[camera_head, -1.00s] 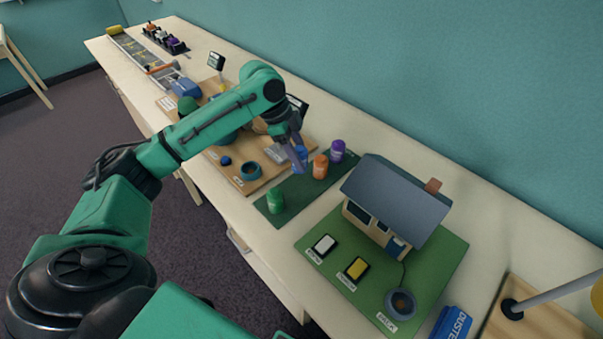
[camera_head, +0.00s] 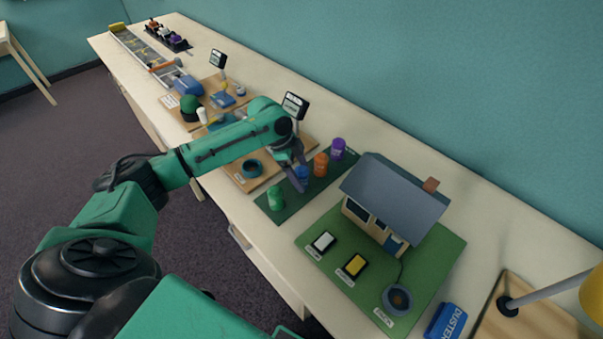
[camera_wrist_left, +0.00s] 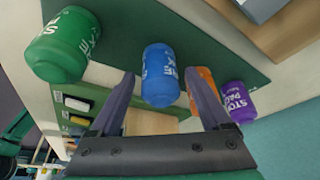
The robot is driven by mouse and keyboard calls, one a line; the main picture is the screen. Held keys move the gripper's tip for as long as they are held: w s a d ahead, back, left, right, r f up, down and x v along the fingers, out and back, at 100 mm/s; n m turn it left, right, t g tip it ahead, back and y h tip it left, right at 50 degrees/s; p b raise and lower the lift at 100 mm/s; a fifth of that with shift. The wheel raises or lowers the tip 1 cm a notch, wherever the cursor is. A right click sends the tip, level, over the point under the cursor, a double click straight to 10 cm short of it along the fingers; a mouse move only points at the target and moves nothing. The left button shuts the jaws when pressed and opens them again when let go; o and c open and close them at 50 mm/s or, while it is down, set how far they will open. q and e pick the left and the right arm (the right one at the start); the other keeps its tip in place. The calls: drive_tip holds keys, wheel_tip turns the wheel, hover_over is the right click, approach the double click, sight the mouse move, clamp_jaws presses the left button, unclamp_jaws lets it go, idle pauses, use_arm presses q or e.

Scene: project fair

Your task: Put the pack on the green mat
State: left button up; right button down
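Green (camera_head: 276,198), blue (camera_head: 302,178), orange (camera_head: 321,164) and purple (camera_head: 338,148) cylindrical packs stand in a row on a dark green mat (camera_head: 292,205). My left gripper (camera_head: 298,168) is over the mat at the blue pack. In the left wrist view its fingers (camera_wrist_left: 160,75) are spread apart, with the blue pack (camera_wrist_left: 160,78) seen between the tips; I cannot tell if either finger touches it. The green pack (camera_wrist_left: 64,45) is to its left there, the orange (camera_wrist_left: 203,90) and purple (camera_wrist_left: 238,100) ones to its right. My right gripper is not in view.
A model house (camera_head: 395,205) stands on a brighter green board (camera_head: 450,255) right of the mat. A blue duster (camera_head: 447,322) and a lamp (camera_head: 540,295) are farther right. A wooden board (camera_head: 265,180) with a dark ring (camera_head: 252,168) is left of the mat.

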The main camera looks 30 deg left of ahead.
use_arm(q)
drive_tip(key=shift+r, duration=0.15)
drive_tip(key=b+v, duration=0.1)
drive_tip(key=v, duration=1.1)
drive_tip(key=shift+b, duration=0.35)
drive_tip(key=shift+s, duration=0.1)
